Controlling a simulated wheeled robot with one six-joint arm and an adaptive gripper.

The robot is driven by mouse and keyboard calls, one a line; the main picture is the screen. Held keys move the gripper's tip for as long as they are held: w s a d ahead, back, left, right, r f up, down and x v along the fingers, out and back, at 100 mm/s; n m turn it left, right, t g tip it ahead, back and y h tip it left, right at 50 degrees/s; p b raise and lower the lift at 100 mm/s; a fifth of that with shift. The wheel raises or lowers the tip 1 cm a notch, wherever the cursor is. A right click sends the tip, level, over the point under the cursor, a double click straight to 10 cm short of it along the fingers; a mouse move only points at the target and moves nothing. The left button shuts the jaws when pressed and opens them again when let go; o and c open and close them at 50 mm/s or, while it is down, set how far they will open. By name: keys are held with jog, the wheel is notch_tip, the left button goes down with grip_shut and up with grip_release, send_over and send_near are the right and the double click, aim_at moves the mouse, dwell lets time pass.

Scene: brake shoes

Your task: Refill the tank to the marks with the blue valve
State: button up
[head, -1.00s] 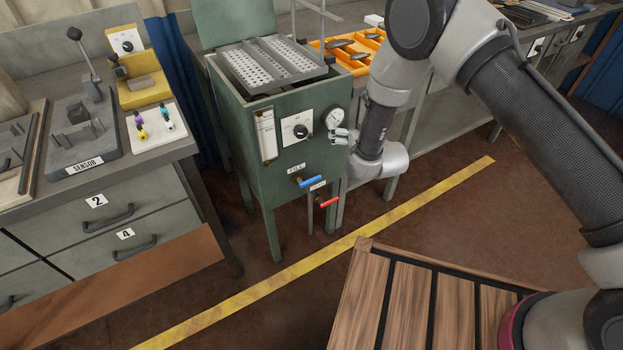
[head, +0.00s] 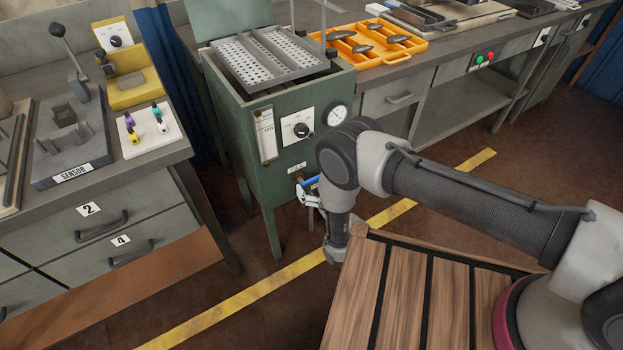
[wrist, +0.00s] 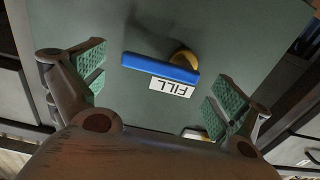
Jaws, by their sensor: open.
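The green tank (head: 270,120) stands on legs, with a sight gauge (head: 265,134), a dial knob and a round pressure gauge on its front. The gauge's liquid level is too small to tell. The blue valve handle (head: 311,181) is partly hidden behind my arm in the head view. In the wrist view the blue handle (wrist: 160,68) lies nearly level, beside the FILL label (wrist: 172,87) and a brass fitting. My gripper (wrist: 155,88) is open, its green pads on either side of the handle and apart from it. My gripper (head: 308,196) is low at the tank front.
A perforated tray (head: 270,58) sits on the tank top. To the left is a bench with a sensor fixture (head: 70,140); to the right, a bench with an orange tray (head: 385,60). A slatted wooden deck (head: 400,300) is in front. My arm hides the red valve.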

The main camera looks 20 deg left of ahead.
jog(key=shift+x, duration=1.15)
jog(key=c, duration=1.5)
jog(key=shift+o, duration=0.2)
